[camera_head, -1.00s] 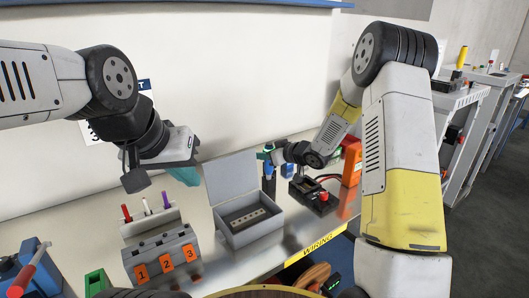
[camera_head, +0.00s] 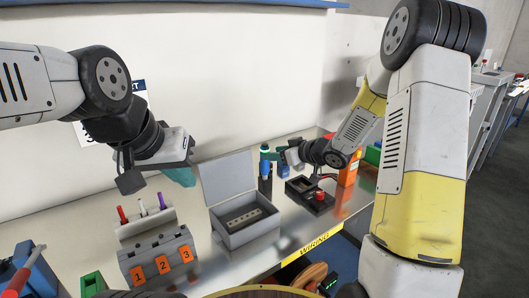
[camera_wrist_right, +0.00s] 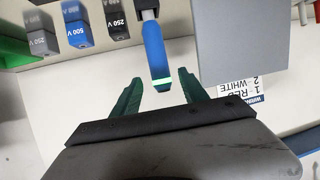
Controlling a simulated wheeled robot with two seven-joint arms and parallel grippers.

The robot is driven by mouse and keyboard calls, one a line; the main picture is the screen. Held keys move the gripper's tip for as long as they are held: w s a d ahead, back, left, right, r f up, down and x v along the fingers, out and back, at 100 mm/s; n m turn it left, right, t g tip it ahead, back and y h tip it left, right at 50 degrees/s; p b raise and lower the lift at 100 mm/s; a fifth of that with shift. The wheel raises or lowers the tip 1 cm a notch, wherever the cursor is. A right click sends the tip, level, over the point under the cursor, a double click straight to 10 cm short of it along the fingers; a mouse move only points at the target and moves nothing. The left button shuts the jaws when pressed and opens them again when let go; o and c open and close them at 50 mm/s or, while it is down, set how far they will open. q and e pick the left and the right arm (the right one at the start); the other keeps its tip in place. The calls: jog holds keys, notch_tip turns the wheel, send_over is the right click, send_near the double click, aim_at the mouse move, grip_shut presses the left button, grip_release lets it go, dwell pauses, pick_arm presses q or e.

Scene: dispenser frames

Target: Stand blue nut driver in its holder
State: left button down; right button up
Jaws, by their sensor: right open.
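The blue nut driver (camera_wrist_right: 157,55) stands upright in a dark holder block (camera_wrist_right: 146,6), its pale shaft going into the block and a light green ring near its handle end. In the head view the driver (camera_head: 265,167) shows above the black holder (camera_head: 265,186), right of the open grey box. My right gripper (camera_wrist_right: 160,82) is open, with its green fingers on either side of the handle end and gaps on both sides. It also shows in the head view (camera_head: 277,155). My left gripper (camera_head: 180,176) hangs empty at the left over the bench; its finger gap is unclear.
An open grey box (camera_head: 245,227) stands left of the holder. A black device with a red knob (camera_head: 319,195) stands to the right. A numbered block (camera_head: 162,264) and a rack of coloured tools (camera_head: 145,215) are at the left. Labelled blocks (camera_wrist_right: 75,28) stand beside the driver.

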jog(key=s+d+r+m+t+h, duration=0.1)
jog(key=s+d+r+m+h, duration=0.4)
jog(key=s+d+r+h, duration=0.5)
jog(key=s+r+m+g+y, duration=0.1)
jog(key=s+g, duration=0.1)
jog(key=s, duration=0.9)
jog(key=s+a+r+m+g+y, duration=0.1)
jog(key=s+r+m+g+y, duration=0.1)
jog(key=s, duration=1)
jog(key=shift+g, duration=0.3)
jog(key=shift+s+r, duration=0.1)
